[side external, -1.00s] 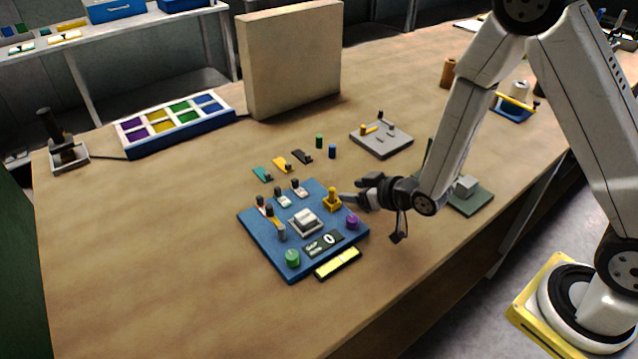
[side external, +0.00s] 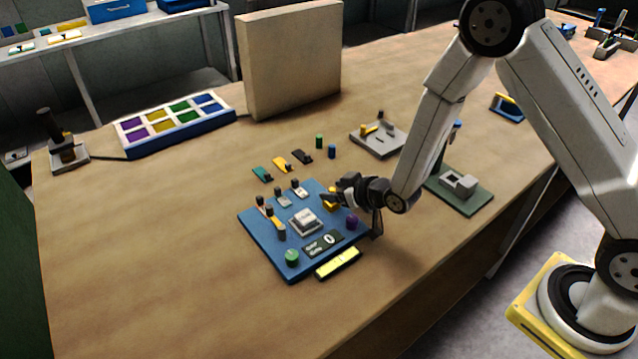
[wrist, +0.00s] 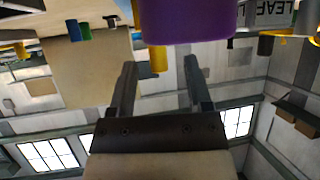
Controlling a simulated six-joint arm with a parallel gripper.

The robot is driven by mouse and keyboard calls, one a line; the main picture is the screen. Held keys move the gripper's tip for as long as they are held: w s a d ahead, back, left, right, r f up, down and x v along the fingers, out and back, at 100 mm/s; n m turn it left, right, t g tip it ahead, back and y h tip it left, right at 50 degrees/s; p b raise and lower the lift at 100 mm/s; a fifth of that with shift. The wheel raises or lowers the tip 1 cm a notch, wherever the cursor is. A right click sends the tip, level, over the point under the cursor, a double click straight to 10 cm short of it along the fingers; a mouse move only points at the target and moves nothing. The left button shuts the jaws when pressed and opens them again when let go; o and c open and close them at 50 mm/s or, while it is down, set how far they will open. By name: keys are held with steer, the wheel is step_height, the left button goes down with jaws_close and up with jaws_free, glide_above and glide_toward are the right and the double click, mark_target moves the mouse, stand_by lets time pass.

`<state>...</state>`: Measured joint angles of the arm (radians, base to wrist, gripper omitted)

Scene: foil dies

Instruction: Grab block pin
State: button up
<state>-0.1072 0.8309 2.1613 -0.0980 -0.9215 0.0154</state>
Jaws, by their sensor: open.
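A blue board (side external: 262,236) lies on the table with a white block (side external: 305,222) at its middle, a yellow block with an upright pin (side external: 331,203), a purple knob (side external: 352,222) and a green knob (side external: 292,257). My gripper (side external: 326,197) is open and level, over the board's right side at the yellow block, which it partly hides. In the wrist view my open fingers (wrist: 160,82) have the purple knob (wrist: 188,20) large just beyond their tips and a yellow peg (wrist: 158,60) between them. Which part is the block pin I cannot tell; contact is unclear.
Small teal, yellow and black clips (side external: 282,164) and green and blue pegs (side external: 319,142) stand behind the board. A grey plate (side external: 368,150) and a green plate (side external: 466,200) lie to the right. A tall tan panel (side external: 290,60) stands at the back.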

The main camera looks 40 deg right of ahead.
steer(key=shift+w+f, duration=0.1)
steer(key=shift+w, duration=0.05)
stand_by(0.4)
jaws_close()
